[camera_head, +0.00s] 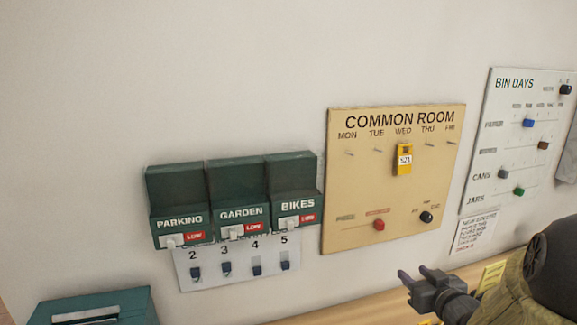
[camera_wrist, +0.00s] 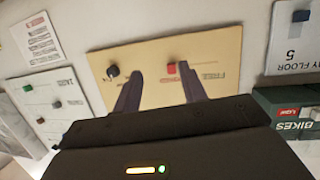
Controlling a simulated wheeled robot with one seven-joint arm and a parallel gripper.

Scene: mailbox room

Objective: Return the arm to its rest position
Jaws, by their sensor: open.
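My gripper (camera_head: 421,277) is at the lower right of the head view, in front of the wall and above the wooden ledge. Its two fingers are apart with nothing between them. In the wrist view the fingers (camera_wrist: 160,82) point toward the lower part of the tan COMMON ROOM board (camera_wrist: 205,47), which appears upside down. The board (camera_head: 340,190) hangs on the wall with a yellow tag (camera_head: 404,160) numbered 521 under WED. A red knob (camera_head: 379,224) and a black knob (camera_head: 427,217) sit low on it. My gripper appears apart from the board.
Green PARKING, GARDEN and BIKES boxes (camera_head: 240,180) hang left of the board, above a switch panel (camera_head: 240,268). The BIN DAYS board (camera_head: 505,150) and a paper notice (camera_head: 475,234) are to the right. A teal box (camera_head: 135,305) stands lower left. A wooden ledge (camera_head: 345,310) runs below.

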